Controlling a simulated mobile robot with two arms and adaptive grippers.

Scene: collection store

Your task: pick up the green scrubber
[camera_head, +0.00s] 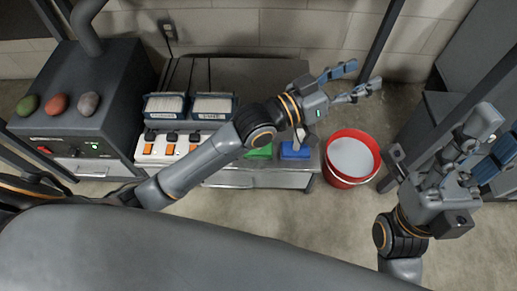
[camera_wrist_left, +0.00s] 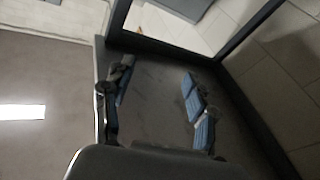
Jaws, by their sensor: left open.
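The green scrubber (camera_head: 260,152) lies on the bench beside a blue block-like item (camera_head: 295,150). My left forearm crosses over it and hides part of it in the head view. My left gripper (camera_head: 363,77) is open and empty, beyond the scrubber to the upper right and clear of it. In the left wrist view the two blue-padded fingers (camera_wrist_left: 157,75) are spread with nothing between them; the scrubber does not show there. My right gripper (camera_head: 498,128) is at the right side, open, with nothing seen between its fingers.
A red bucket (camera_head: 349,181) with a pale inside stands on the floor right of the bench. Two boxes (camera_head: 211,107) and orange-and-white switches (camera_head: 170,149) sit on the bench's left part. A dark cabinet (camera_head: 83,78) at left carries three oval items. Dark posts rise near both grippers.

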